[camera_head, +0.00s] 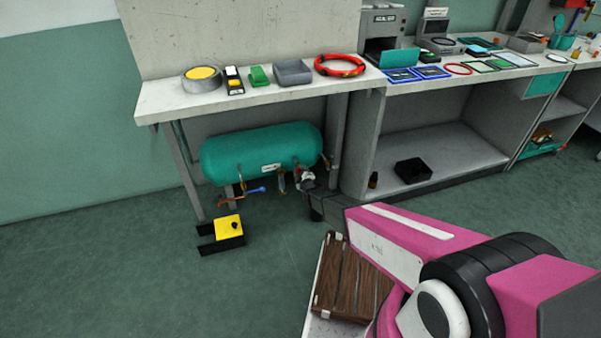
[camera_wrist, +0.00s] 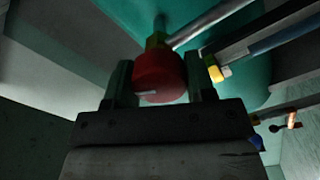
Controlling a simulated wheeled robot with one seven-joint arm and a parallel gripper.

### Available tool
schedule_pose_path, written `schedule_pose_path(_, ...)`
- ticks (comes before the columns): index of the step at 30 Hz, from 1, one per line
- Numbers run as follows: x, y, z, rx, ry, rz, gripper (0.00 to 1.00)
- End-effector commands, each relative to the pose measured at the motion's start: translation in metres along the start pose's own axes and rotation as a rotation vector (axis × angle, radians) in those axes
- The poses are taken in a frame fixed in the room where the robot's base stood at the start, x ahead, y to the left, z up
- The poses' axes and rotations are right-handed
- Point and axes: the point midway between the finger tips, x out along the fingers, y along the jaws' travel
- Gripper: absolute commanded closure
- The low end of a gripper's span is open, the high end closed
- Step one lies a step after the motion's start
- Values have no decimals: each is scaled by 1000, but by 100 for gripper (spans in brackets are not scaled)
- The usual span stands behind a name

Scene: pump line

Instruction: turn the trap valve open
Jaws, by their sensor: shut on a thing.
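A red round knob (camera_wrist: 158,78), which I take for the trap valve, sits under the teal tank (camera_head: 262,153) on a yellowish fitting (camera_wrist: 157,41). A pale mark shows on the knob's face. My gripper (camera_wrist: 162,72) has one dark finger on each side of the knob and is shut on it. How far the valve is turned cannot be told.
A blue-handled valve (camera_head: 256,189) hangs under the tank's left part. A yellow box with a black knob (camera_head: 229,227) is on the floor at left. The bench top (camera_head: 164,100) is above the tank. Open floor lies at front left.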

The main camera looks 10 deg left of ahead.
Motion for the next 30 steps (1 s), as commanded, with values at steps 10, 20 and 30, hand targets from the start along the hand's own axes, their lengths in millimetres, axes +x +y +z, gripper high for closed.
schedule_pose_path(10,1,-1,-1,-298,3,1,74)
schedule_pose_path(20,1,-1,-1,-468,3,1,74)
schedule_pose_path(30,1,-2,-1,-519,3,1,74)
